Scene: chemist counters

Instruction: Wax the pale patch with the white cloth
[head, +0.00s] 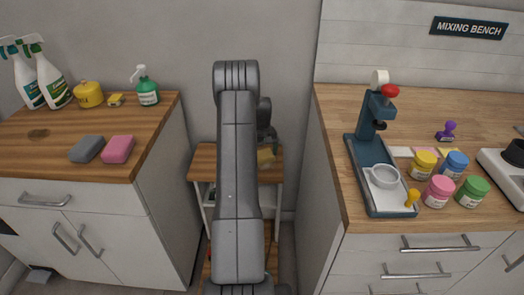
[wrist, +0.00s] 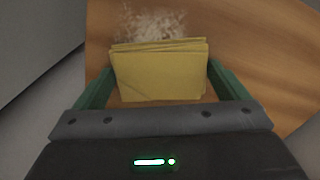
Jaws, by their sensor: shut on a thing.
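My gripper (wrist: 160,75) is shut on a folded yellow cloth (wrist: 160,80), which spans between its green fingers. The cloth looks yellow; I see no white cloth. The pale patch (wrist: 155,24), whitish and speckled, lies on the wooden top just beyond the cloth's far edge, and the cloth may cover part of it. My arm hides the middle of that stand. Whether the cloth touches the wood is unclear.
The right counter (head: 335,115) holds a blue press (head: 371,130) and several coloured jars. Both counters flank the stand closely.

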